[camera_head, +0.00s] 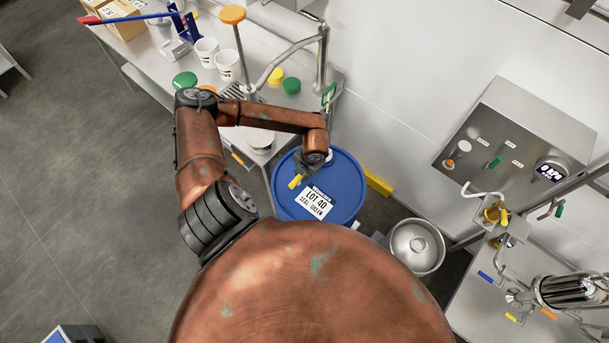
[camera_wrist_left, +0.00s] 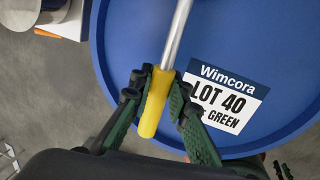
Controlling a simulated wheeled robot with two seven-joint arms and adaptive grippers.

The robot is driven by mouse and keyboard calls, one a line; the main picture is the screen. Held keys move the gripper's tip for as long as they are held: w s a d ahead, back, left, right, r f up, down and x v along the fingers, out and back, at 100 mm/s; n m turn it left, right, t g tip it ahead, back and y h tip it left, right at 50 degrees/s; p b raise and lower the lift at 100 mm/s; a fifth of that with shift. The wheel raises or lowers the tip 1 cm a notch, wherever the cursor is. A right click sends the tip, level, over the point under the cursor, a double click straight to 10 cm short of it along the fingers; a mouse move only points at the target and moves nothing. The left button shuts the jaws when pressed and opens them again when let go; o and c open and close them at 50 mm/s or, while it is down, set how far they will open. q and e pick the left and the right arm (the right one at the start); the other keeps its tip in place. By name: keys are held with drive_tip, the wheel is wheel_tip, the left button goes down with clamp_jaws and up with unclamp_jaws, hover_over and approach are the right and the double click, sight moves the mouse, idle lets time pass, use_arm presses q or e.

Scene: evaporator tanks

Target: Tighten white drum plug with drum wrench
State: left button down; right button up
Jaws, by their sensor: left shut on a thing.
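The blue drum (camera_head: 348,185) stands below my left arm, with a white "LOT 40 SEAL GREEN" label (camera_head: 312,204) on its lid. My left gripper (camera_head: 303,172) is over the lid, shut on the yellow handle of the drum wrench (camera_head: 295,182). In the left wrist view the green-padded fingers of my left gripper (camera_wrist_left: 158,92) close on both sides of the yellow handle, and the wrench's metal shaft (camera_wrist_left: 178,35) runs up out of the picture. A small white part (camera_head: 328,156) shows beside the wrist; I cannot tell if it is the plug. My right gripper is not in view.
A steel bench (camera_head: 150,50) at the upper left holds white cups (camera_head: 228,65), green lids (camera_head: 184,79) and a bent pipe. A wall panel (camera_head: 510,150) and a steel pot (camera_head: 417,245) are right of the drum.

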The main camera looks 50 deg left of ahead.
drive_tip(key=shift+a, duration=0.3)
use_arm(q)
drive_tip(key=shift+a+m, duration=0.5)
drive_tip(key=shift+a, duration=0.35)
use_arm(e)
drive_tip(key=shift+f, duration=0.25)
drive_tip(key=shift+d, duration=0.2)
use_arm(q)
drive_tip(key=shift+a+m+b, duration=0.2)
drive_tip(key=shift+m+b, duration=0.1)
drive_tip(key=shift+b, duration=0.05)
drive_tip(key=shift+a+m, duration=0.5)
drive_tip(key=shift+a, duration=0.1)
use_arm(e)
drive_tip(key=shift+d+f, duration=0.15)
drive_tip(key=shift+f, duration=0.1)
